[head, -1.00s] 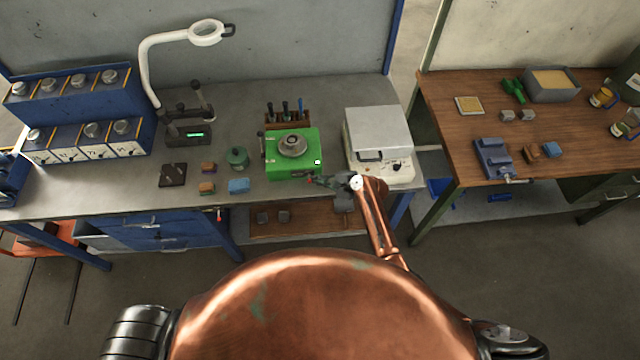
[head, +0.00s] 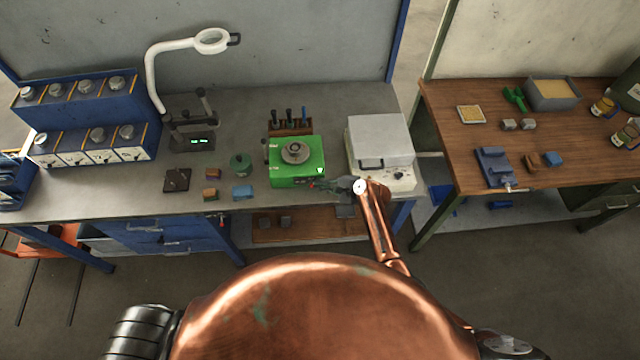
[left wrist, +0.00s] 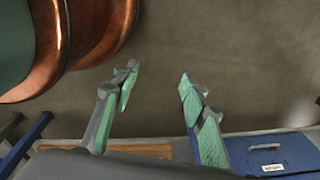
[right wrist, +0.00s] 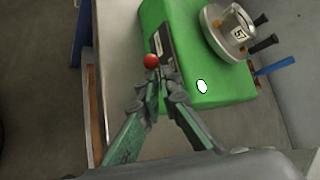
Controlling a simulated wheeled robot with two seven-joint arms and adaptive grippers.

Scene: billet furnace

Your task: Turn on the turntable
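The turntable is a green box (head: 285,174) with a round grey disc (head: 295,152) on top, on the grey workbench. In the right wrist view, the green box (right wrist: 180,30) shows a dark panel, a white oval spot (right wrist: 202,86) and a small red ball (right wrist: 151,61) at its near side. My right gripper (right wrist: 158,75) has its fingertips together right by the red ball; I cannot tell whether they touch it. In the head view, the right gripper (head: 322,185) is at the box's front right corner. My left gripper (left wrist: 158,72) is open and empty, away from the turntable.
A white device with a grey lid (head: 380,140) stands right of the turntable. A green round container (head: 240,164) and small blocks (head: 242,192) lie to its left. A tool rack (head: 290,127) is behind it. A wooden table (head: 460,130) stands at the right.

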